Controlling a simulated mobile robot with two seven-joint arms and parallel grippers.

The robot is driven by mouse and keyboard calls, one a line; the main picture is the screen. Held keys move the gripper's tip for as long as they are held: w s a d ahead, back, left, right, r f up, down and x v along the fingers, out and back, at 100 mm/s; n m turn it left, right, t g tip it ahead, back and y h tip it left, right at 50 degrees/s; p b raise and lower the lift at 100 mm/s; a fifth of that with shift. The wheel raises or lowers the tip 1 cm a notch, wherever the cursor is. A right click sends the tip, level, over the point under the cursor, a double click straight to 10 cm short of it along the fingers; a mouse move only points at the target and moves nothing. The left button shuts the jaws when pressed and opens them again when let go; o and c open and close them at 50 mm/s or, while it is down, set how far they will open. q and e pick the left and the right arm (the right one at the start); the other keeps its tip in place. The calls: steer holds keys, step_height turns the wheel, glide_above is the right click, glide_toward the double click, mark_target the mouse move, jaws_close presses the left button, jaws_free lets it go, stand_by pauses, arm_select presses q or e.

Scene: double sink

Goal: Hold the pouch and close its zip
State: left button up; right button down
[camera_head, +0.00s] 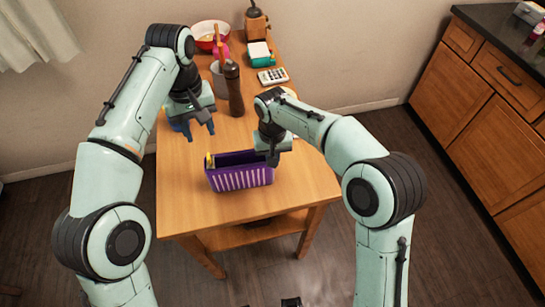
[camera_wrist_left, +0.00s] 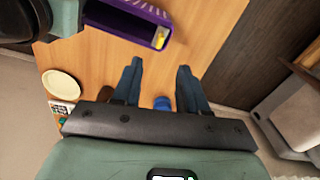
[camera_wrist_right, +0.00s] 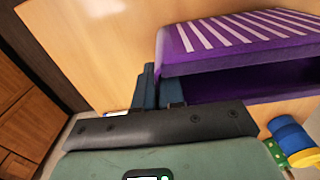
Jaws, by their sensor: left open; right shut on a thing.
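The purple pouch (camera_head: 240,178) with white stripes stands on the wooden table, its top open. A yellow tab (camera_head: 209,160) shows at its left end, and also in the left wrist view (camera_wrist_left: 160,39). My right gripper (camera_head: 273,158) is shut on the pouch's wall near its right end; the right wrist view shows the fingers (camera_wrist_right: 158,80) against the purple pouch (camera_wrist_right: 235,40). My left gripper (camera_head: 198,133) is open and empty, above the table, behind and left of the pouch and apart from it. The inside of the pouch is mostly dark.
A brown mill (camera_head: 234,90), grey cup (camera_head: 218,82), red-rimmed bowl (camera_head: 210,33), teal box (camera_head: 260,55) and calculator (camera_head: 272,76) stand at the back. A blue and yellow object (camera_wrist_right: 290,138) is near the pouch's far side. The table's front is clear.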

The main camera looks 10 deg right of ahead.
arm_select(q)
jaws_close()
steer(key=s+a+f+n+g+h, duration=0.1)
steer(key=a+f+n+g+h, duration=0.3)
steer(key=a+f+n+h, duration=0.5)
steer(key=w+a+f+n+t+h, duration=0.1)
steer(key=a+f+n+t+h, duration=0.2)
steer(key=a+n+h, duration=0.3)
steer(key=a+t+h, duration=0.1)
steer(key=a+h, duration=0.1)
steer(key=h, duration=0.1)
steer(key=shift+a+n, duration=0.3)
